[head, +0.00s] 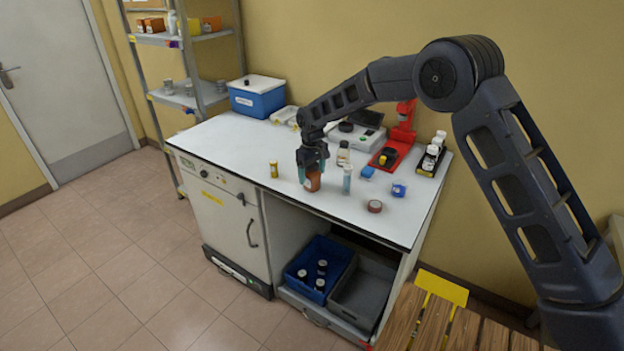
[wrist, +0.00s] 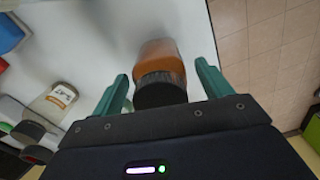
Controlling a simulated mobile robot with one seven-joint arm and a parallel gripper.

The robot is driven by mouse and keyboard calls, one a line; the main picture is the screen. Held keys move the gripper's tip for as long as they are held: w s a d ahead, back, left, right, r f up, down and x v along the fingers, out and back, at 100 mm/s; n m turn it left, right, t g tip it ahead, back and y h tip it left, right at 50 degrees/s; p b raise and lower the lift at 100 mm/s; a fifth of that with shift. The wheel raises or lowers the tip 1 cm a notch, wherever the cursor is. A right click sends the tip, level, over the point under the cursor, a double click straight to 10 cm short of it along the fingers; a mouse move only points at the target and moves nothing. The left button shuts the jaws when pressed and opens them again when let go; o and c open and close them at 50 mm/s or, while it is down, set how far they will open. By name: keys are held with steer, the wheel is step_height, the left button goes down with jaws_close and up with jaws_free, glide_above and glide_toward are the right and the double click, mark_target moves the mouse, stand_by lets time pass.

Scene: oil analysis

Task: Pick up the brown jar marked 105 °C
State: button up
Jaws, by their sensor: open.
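A brown jar (head: 313,182) stands on the white worktop near its front edge. It also shows in the wrist view as an orange-brown body (wrist: 160,50) with a ribbed black lid toward me. I cannot read any marking on it. My gripper (head: 312,168) points down over the jar, with its teal fingers beside it in the head view. In the wrist view my gripper (wrist: 163,82) is open, with a finger on either side of the lid and a gap showing at each side. The jar's far side is hidden.
A yellow container (head: 274,169) stands left of the jar and a pale bottle (head: 347,179) close on its right. A clear labelled jar (head: 343,154) stands behind. A reddish-brown disc (head: 375,206) and a blue item (head: 398,190) lie right. A red stand (head: 402,135) is farther back.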

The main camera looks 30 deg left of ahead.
steer(key=c, duration=1.2)
steer(key=shift+r, duration=0.1)
